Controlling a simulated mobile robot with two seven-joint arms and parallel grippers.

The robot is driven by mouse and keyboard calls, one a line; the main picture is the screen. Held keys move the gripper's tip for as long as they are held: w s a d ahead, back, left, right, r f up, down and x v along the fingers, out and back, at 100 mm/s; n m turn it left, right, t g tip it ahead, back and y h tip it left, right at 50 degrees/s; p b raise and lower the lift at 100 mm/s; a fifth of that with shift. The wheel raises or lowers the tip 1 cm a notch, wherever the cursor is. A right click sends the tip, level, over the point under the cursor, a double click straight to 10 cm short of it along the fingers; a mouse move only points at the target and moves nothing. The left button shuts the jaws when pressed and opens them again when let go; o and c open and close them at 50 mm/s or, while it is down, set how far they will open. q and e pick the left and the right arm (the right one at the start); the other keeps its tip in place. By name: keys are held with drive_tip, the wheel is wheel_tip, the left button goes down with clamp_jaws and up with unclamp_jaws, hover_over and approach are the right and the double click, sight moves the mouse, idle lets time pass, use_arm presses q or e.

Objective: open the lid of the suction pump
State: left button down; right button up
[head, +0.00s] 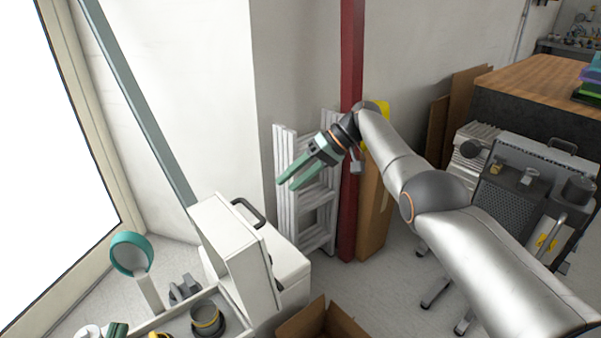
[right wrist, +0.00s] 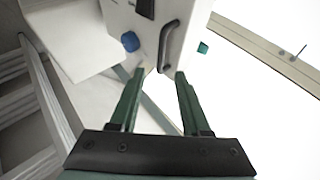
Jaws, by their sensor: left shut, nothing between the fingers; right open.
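A white boxy unit, apparently the suction pump (head: 292,272), stands at the lower left centre of the head view. A tall white panel (head: 228,243) rises at its left side; I cannot tell whether this is the lid. A dark handle (head: 248,212) is at its top, and a dark handle also shows in the right wrist view (right wrist: 168,47). My right gripper (head: 284,183) is open and empty, above and apart from the unit. My left gripper (head: 117,329) shows only as a green tip at the bottom edge, shut and empty.
An open cardboard box (head: 322,322) stands on the floor in front. A white ladder (head: 283,150) and a red post (head: 351,200) stand behind my right gripper. A teal-rimmed round part (head: 131,253) is at left. A grey wheeled machine (head: 520,190) stands at right.

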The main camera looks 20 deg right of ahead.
use_arm(q)
drive_tip(key=shift+w+d+f+g+y, duration=0.1)
drive_tip(key=shift+f+g+y, duration=0.3)
drive_tip(key=shift+f, duration=0.8)
